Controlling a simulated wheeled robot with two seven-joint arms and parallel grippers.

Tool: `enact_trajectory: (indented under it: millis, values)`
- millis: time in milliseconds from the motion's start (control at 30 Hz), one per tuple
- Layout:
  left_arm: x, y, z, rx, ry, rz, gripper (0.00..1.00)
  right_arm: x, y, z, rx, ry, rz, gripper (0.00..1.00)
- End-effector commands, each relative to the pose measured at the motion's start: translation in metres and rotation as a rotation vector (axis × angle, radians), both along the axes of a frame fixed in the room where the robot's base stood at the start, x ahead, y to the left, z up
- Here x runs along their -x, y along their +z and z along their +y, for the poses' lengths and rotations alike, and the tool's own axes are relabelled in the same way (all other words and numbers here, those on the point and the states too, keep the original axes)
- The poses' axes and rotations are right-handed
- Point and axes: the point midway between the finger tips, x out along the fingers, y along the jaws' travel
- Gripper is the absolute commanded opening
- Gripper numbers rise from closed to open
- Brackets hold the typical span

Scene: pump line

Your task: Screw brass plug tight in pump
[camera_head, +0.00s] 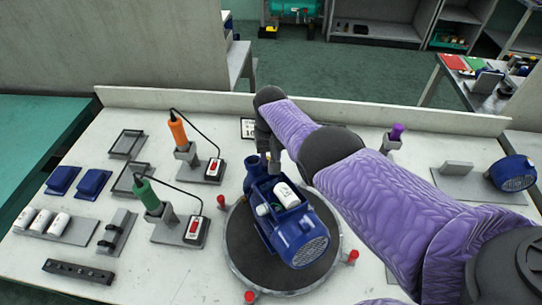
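The blue pump (297,237) lies on a round dark turntable (247,258) in the middle of the bench. A white cylinder (287,195) sits in its open top box. My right arm, in a purple quilted sleeve, reaches in from the right. My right gripper (269,165) points down at the far end of the pump, close to its upright blue port. The gripper is small and dark here, and I cannot tell whether its fingers are open or shut. I cannot make out the brass plug; the gripper and arm may hide it. My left gripper is not in view.
An orange screwdriver (178,132) and a green one (148,195) stand in corded holders left of the turntable. Red knobs (249,297) ring the turntable. Blue covers (93,183), trays and white cylinders (42,220) lie at left. Another blue motor (512,173) sits at right.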

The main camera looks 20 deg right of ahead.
Motion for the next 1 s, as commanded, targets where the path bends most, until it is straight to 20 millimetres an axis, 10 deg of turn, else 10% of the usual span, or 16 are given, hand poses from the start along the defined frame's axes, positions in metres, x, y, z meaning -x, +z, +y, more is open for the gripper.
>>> enact_trajectory:
  millis: [200,1000]
  values:
    - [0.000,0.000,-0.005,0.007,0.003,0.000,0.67,-0.002,0.001,0.000,0.000,0.000,-0.007,0.75]
    - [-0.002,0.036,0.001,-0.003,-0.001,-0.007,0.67,-0.002,0.042,0.000,-0.001,0.000,-0.008,0.75]
